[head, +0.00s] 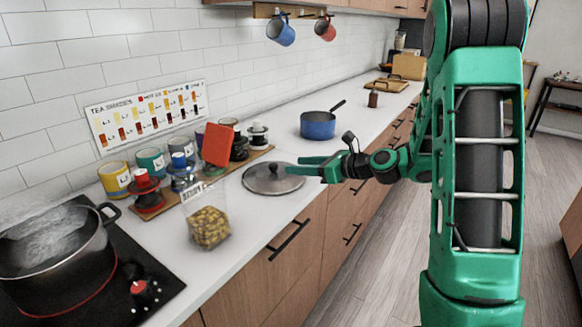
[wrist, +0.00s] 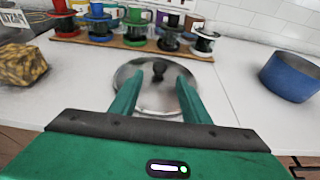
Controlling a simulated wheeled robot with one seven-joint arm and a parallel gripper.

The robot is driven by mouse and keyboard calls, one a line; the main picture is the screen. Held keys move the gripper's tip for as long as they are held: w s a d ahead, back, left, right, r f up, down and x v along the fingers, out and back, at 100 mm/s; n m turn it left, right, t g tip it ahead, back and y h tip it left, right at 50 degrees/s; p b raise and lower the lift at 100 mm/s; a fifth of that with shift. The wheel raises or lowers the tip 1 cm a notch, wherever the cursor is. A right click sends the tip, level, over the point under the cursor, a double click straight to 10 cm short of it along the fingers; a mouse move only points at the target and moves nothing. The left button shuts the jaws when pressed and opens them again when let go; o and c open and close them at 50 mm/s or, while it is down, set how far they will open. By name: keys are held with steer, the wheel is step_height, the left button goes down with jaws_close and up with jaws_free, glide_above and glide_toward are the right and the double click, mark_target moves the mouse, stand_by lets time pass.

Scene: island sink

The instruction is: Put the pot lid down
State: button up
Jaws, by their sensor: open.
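The pot lid (head: 262,184) is a round grey metal disc with a dark rim and a black knob. It lies flat on the white counter, in front of the wooden board. In the wrist view the lid (wrist: 187,98) lies beyond my gripper (wrist: 159,72), whose two green fingers are spread apart with the knob showing between their tips. In the head view my gripper (head: 302,168) is at the right edge of the lid, its fingers pointing left. Nothing is held between the fingers. Whether the fingertips touch the lid cannot be told.
A blue saucepan (head: 318,125) stands right of the lid. A large pot (head: 62,250) steams on the black hob.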

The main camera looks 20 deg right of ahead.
steer(key=shift+s+d+r, duration=0.15)
steer(key=shift+s+d, duration=0.15)
steer(key=shift+s, duration=0.15)
steer(key=shift+s+a+n, duration=0.1)
steer(key=shift+s+n, duration=0.1)
steer(key=shift+n, duration=0.2)
steer(key=s+d+n+g+h, duration=0.2)
steer(key=s+n, duration=0.5)
steer(key=s, duration=0.6)
steer(key=s+d+f+n+g+h, duration=0.1)
steer(key=s+d+n+g+h, duration=0.2)
steer(key=s, duration=1)
steer(key=s+d+f+n+g+h, duration=0.1)
steer(key=s+d+n+g+h, duration=0.2)
steer(key=s+d+n+g, duration=0.3)
steer(key=s+n, duration=0.5)
steer(key=s, duration=0.3)
steer(key=shift+d+n+g, duration=0.25)
steer(key=shift+n+g, duration=0.05)
steer(key=shift+g, duration=0.1)
